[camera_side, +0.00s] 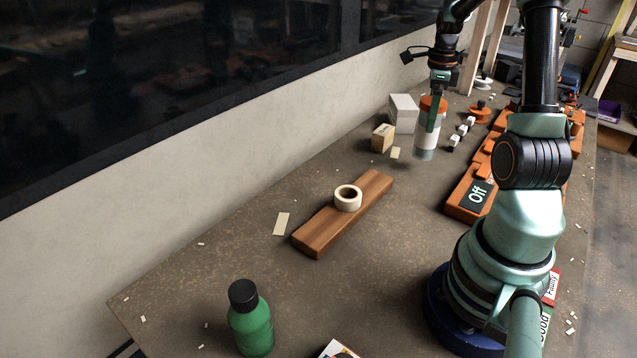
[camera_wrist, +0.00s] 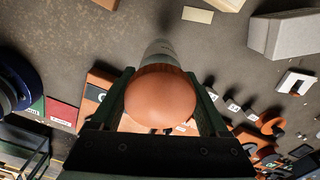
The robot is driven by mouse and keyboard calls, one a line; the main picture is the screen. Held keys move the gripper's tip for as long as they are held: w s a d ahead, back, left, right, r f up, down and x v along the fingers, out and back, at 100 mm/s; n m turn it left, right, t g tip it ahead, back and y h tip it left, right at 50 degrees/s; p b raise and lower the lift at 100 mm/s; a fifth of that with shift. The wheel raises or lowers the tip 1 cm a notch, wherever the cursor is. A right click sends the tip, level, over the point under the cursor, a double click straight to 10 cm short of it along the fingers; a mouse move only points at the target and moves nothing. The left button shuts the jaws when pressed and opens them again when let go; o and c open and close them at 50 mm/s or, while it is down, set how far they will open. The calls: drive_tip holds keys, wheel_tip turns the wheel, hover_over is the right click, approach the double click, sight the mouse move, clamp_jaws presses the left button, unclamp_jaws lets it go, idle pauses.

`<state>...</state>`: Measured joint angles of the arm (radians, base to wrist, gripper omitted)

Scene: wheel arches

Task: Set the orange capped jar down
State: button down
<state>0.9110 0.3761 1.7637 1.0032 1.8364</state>
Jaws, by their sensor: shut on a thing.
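The orange capped jar (camera_side: 427,139) has an orange lid, a white label band and a clear lower part. It stands upright, or nearly so, in the side view, at the far part of the table. My gripper (camera_side: 433,116) is shut on it near the top, with a finger along its side. In the wrist view the jar's orange lid (camera_wrist: 160,97) fills the space between the two fingers of my gripper (camera_wrist: 168,100). I cannot tell whether the jar's base touches the table.
A white box (camera_side: 403,112) and a small tan box (camera_side: 382,138) stand left of the jar. Orange trays (camera_side: 463,207) with a dark "Off" label lie to its right. A wooden plank (camera_side: 318,235) carries a tape roll (camera_side: 348,198). A green bottle (camera_side: 251,325) stands in front.

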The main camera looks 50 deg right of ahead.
drive_tip(key=shift+f, duration=2.4)
drive_tip(key=shift+f, duration=0.1)
unclamp_jaws()
